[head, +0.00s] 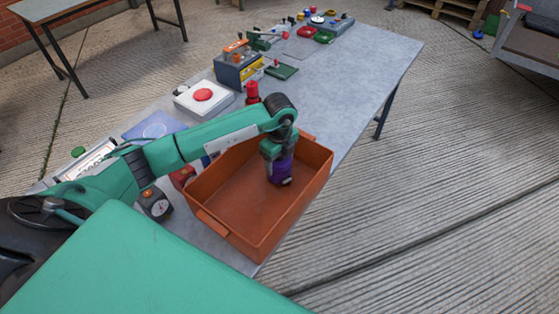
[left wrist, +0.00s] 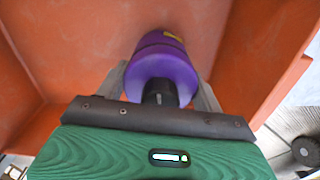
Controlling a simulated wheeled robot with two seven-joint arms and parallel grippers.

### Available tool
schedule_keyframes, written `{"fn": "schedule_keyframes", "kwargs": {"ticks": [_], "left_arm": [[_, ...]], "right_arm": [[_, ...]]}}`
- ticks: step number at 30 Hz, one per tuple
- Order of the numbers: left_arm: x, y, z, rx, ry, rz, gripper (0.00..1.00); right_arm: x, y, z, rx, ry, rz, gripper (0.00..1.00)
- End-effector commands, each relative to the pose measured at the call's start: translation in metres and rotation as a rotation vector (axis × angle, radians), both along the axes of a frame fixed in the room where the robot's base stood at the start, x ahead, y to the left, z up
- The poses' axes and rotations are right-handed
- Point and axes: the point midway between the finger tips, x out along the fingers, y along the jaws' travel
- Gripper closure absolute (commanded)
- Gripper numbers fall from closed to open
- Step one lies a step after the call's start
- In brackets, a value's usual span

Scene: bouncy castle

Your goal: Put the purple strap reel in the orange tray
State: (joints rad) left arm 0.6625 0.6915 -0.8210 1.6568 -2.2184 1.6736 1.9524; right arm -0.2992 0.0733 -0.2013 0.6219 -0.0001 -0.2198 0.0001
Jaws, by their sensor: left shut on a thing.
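The orange tray (head: 225,218) stands on the near end of the grey table in the head view. My left gripper (head: 279,172) points down inside the tray's walls, toward its far right side. It is shut on the purple strap reel (head: 281,170). In the left wrist view the purple strap reel (left wrist: 163,68) sits between the two grey fingers, with the orange tray (left wrist: 90,60) around it. I cannot tell whether the reel touches the tray floor. My right gripper is not in view.
The grey table (head: 345,85) runs away to the back right. A white box with a red button (head: 203,95), a toolbox (head: 238,70) and a red bottle (head: 252,92) stand beyond the tray. A black gauge (head: 155,204) lies left of the tray.

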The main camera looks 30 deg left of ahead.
Motion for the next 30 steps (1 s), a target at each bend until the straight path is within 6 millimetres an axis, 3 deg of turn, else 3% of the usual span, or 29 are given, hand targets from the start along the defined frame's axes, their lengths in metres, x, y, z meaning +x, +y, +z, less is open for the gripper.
{"fn": "schedule_keyframes", "kwargs": {"ticks": [3, 13, 14, 17, 25, 30], "left_arm": [[0.000, 0.000, -0.010, 0.000, 0.000, -0.001, 0.69], [0.000, 0.000, -0.014, -0.001, -0.002, -0.001, 0.69], [0.000, 0.000, -0.014, 0.000, 0.000, -0.001, 0.28], [0.000, 0.000, -0.013, 0.000, 0.000, -0.001, 0.10], [0.000, 0.000, -0.012, 0.000, 0.000, -0.001, 0.10], [0.001, 0.000, 0.000, 0.000, -0.005, -0.001, 0.10]], "right_arm": [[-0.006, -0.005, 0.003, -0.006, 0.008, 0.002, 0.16], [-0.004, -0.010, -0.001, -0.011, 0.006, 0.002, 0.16], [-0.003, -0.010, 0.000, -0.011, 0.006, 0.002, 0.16], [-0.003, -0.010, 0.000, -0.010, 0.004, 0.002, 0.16], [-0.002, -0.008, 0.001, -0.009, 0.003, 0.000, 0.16], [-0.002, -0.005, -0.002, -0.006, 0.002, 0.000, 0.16]]}}
